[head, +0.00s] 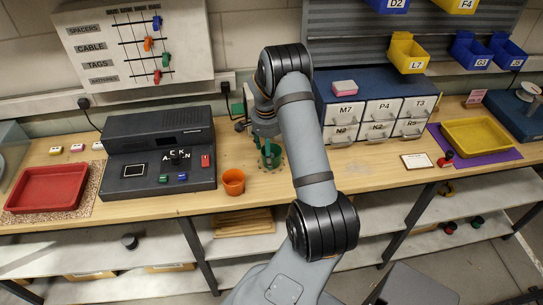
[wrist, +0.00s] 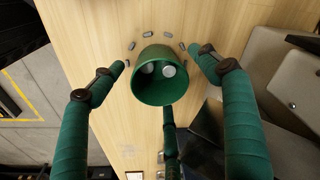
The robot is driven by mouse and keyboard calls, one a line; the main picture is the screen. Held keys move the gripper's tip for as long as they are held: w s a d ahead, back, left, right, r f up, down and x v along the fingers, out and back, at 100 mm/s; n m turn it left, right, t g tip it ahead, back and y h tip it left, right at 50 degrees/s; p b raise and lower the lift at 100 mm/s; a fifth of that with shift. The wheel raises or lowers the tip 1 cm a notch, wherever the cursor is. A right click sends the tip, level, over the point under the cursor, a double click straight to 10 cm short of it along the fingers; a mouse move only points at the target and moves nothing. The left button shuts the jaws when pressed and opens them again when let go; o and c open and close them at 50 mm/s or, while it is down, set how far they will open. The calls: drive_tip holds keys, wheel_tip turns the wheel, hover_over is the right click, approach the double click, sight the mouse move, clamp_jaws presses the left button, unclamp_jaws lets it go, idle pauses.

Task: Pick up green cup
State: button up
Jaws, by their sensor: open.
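The green cup (wrist: 147,92) stands in the middle of the wrist view, its open mouth facing the camera. Two pale round things show inside it. My gripper (wrist: 159,62) is open, with one green-wrapped finger on each side of the cup and visible gaps between. Nothing is held. In the head view my gripper (head: 267,146) points down at the bench, behind the orange cup. The green cup and my green fingers overlap there and are hard to tell apart.
Several small grey pieces (wrist: 183,46) lie in an arc around the green cup. An orange cup (head: 233,182) stands close by on the left. A black console (head: 158,150) is farther left; a blue drawer cabinet (head: 340,104) stands to the right.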

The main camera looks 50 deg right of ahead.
drive_tip(key=c, duration=0.3)
drive_tip(key=c, duration=0.9)
drive_tip(key=shift+c, duration=0.4)
drive_tip(key=shift+r, duration=0.1)
